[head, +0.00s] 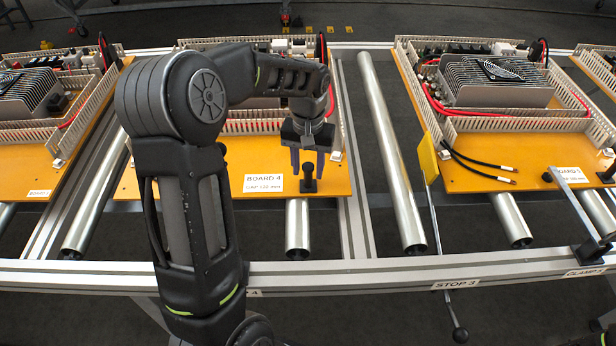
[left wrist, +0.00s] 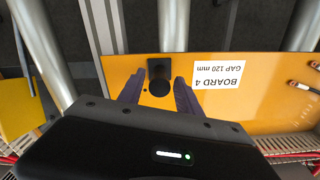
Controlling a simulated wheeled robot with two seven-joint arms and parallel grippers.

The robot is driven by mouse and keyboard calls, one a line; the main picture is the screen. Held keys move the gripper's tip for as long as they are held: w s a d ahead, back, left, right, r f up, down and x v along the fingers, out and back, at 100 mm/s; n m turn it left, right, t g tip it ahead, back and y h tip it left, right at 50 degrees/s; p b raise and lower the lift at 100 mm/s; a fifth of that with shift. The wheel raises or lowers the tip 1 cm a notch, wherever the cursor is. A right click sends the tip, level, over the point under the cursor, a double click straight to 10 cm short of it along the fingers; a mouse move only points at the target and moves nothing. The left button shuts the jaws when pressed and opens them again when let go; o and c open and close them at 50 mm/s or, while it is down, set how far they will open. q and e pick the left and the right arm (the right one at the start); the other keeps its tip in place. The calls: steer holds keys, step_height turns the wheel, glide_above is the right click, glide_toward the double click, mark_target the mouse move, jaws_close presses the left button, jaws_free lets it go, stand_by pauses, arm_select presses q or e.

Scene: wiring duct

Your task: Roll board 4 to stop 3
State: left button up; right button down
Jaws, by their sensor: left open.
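Board 4 (head: 240,186) is an orange panel lying on the rollers at the middle left, with a white label reading BOARD 4, GAP 120 mm. A black knob (head: 309,180) stands upright near its front right corner. My left gripper (head: 308,170) is open above board 4 at that knob. In the left wrist view the knob (left wrist: 159,84) lies between the two open fingers, with a gap on each side. Stop 3 (head: 427,157) has a yellow plate on a rod and a lever below the front rail, right of board 4. My right gripper is out of view.
Another board (head: 480,178) with a grey finned unit and loose black cables lies right of the stop. A clamp (head: 590,249) sits on the front rail (head: 350,275) at the far right. My left arm hides part of board 4.

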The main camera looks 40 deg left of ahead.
mark_target(308, 187)
arm_select(q)
step_height(308, 187, down, 4)
steer(key=shift+f, duration=0.1)
jaws_close()
stand_by(0.5)
stand_by(1.0)
